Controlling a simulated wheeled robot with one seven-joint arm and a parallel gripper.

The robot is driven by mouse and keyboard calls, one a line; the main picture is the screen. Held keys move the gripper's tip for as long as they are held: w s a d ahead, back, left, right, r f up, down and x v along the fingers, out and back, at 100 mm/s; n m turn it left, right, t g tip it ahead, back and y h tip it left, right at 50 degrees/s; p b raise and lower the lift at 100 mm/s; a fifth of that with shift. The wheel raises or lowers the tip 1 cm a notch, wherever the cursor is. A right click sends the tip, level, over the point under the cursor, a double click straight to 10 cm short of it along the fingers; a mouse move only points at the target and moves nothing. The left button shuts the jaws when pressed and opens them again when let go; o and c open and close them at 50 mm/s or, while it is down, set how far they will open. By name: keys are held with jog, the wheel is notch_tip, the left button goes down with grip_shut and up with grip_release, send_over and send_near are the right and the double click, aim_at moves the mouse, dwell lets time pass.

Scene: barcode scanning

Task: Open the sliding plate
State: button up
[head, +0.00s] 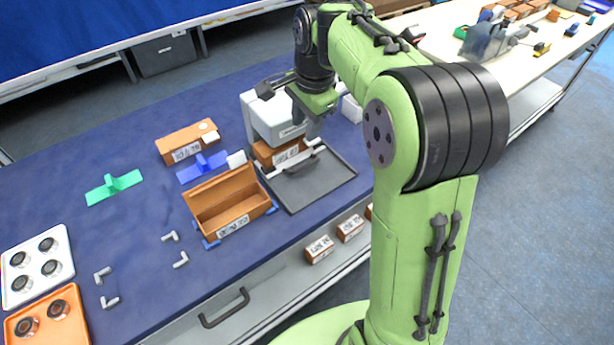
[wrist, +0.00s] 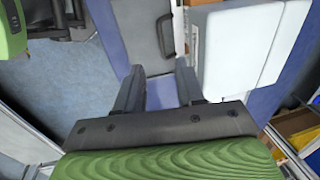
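The sliding plate seems to be the dark grey flat plate (head: 315,182), which lies in front of the white machine (head: 268,118) with a pale bar (head: 292,163) across its rear. My gripper (head: 312,126) is beside the machine, above the rear of the plate; the gap to the plate is hard to judge. In the wrist view, my gripper (wrist: 160,90) has its two dark fingers apart with nothing between them. The white machine (wrist: 240,45) is on the right there. A grey panel with a dark handle (wrist: 165,36) is ahead; I cannot tell whether it is the plate.
An orange labelled box (head: 268,152) sits under the machine. An open orange bin (head: 228,200) stands left of the plate. Another labelled box (head: 187,142), a blue piece (head: 202,168) and a green piece (head: 113,187) lie farther left. The blue table (head: 140,240) has clear room.

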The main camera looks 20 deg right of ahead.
aim_at(300, 168)
jog(key=w+f+b, duration=0.1)
jog(key=f, duration=0.4)
jog(key=w+f+b, duration=0.1)
jog(key=f+b, duration=0.1)
jog(key=f, duration=0.3)
jog(key=w+f+b, duration=0.1)
jog(key=f+b, duration=0.1)
jog(key=f, duration=0.3)
jog(key=shift+a+f, duration=0.25)
jog(key=shift+f, duration=0.1)
grip_shut()
jog(key=shift+r, duration=0.1)
